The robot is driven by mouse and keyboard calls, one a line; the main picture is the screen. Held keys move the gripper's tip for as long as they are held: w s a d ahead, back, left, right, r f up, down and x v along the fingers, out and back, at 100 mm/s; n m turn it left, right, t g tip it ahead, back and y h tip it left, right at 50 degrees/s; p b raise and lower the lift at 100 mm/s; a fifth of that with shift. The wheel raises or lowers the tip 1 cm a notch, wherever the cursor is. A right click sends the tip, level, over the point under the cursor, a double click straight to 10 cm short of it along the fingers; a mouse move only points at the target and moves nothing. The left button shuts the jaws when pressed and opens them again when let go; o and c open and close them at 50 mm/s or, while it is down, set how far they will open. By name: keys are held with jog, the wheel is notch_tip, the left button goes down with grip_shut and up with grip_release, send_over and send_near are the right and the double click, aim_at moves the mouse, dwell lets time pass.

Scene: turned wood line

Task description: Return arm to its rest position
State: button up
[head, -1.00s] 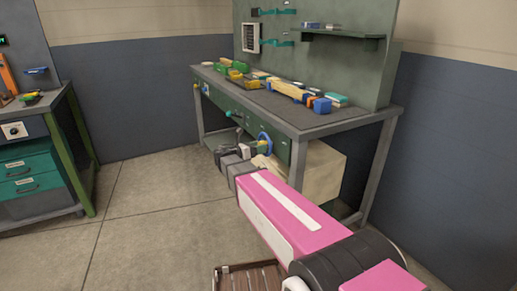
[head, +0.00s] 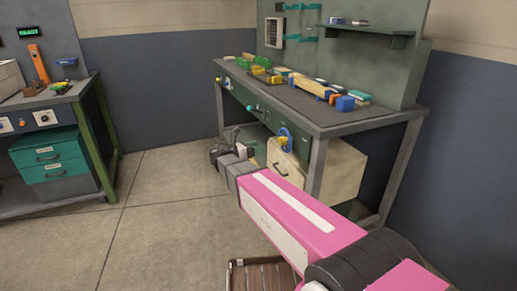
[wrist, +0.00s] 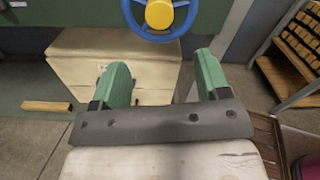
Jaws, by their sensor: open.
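My arm is pink and reaches forward from the lower right in the head view. My gripper (head: 222,152) is at its far end, low in front of the workbench (head: 375,124). In the wrist view my gripper (wrist: 160,88) shows two green fingers standing well apart with nothing between them. Beyond the fingers are a cream drawer cabinet (wrist: 75,68) and a blue handwheel with a yellow hub (wrist: 159,14). The handwheel also shows in the head view (head: 285,139), on the bench front, right of my gripper. The fingers appear clear of both.
Wooden blocks (head: 318,88) and coloured parts lie on the workbench. The cream cabinet (head: 340,167) stands under it. A second bench with teal drawers (head: 55,165) stands at the left. A slatted wooden crate (head: 262,278) is low in front. The floor (head: 165,220) between the benches is clear.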

jog(key=s+d+f+m+g+y, duration=0.3)
jog(key=s+d+f+m+y, duration=0.15)
jog(key=d+f, duration=0.25)
jog(key=s+d+f+m+g+y, duration=0.1)
jog(key=s+f+m+y, duration=0.4)
jog(key=m, duration=0.5)
jog(key=s+d+f+m+g+y, duration=0.1)
jog(key=s+d+f+m+y, duration=0.1)
jog(key=s+f+m+y, duration=0.4)
jog(key=s+m+y, duration=0.1)
jog(key=s+m, duration=0.1)
jog(key=m, duration=0.2)
jog(key=shift+d+y, duration=0.3)
jog(key=shift+y, duration=0.05)
